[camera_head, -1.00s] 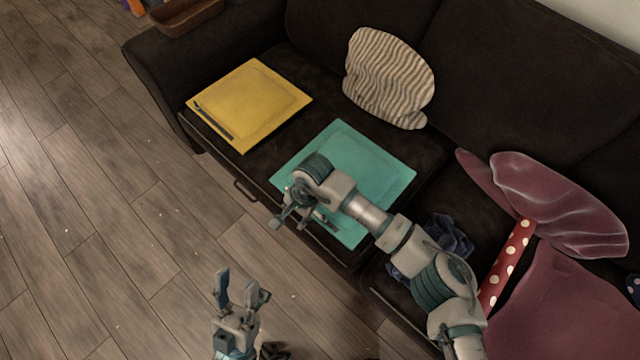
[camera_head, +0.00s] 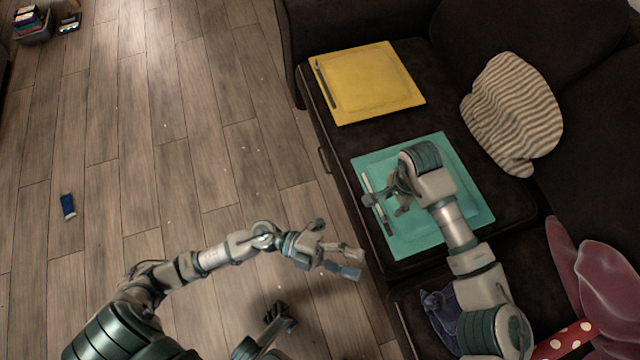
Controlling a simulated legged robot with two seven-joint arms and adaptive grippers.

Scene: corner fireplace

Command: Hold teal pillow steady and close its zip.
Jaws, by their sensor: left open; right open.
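The teal pillow (camera_head: 470,205) lies flat on the sofa seat. A narrow strip, light at one end and dark at the other, which looks like its zip (camera_head: 384,216), runs along its left edge. My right gripper (camera_head: 384,203) is open over that edge, and my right arm hides part of the pillow. I cannot tell whether its fingers touch the pillow. My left gripper (camera_head: 348,262) is open and empty over the floor, in front of the sofa and to the lower left of the pillow.
A yellow pillow (camera_head: 372,85) with a dark strip lies on the seat above. A striped cushion (camera_head: 512,112) leans on the backrest. Dark blue cloth (camera_head: 440,315) lies below the teal pillow.

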